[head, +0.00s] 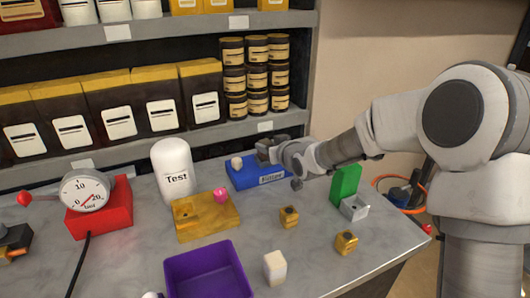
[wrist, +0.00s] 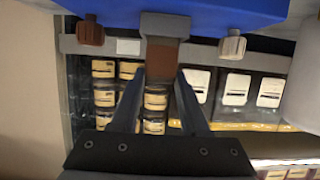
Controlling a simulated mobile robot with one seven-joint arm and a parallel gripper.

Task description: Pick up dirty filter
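A blue holder (head: 243,178) with a white label stands at the back of the table; its blue body (wrist: 190,8) also fills the top of the wrist view. In the wrist view a block with a grey cap and brown body (wrist: 165,57), which looks like the dirty filter, sits at the holder's middle. My gripper (wrist: 160,74) points at it, with its two fingers apart on either side of the brown part. I see a narrow gap at the left finger; contact at the right is unclear. In the head view my gripper (head: 264,149) hides this block.
A pale knob (head: 237,162) and a brown knob (head: 297,184) flank the block. A yellow fixture (head: 205,220), white Test bottle (head: 172,170), green block (head: 345,182), purple bin (head: 208,275) and small yellow cubes (head: 289,217) stand nearby. A stocked shelf (head: 225,133) is close behind.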

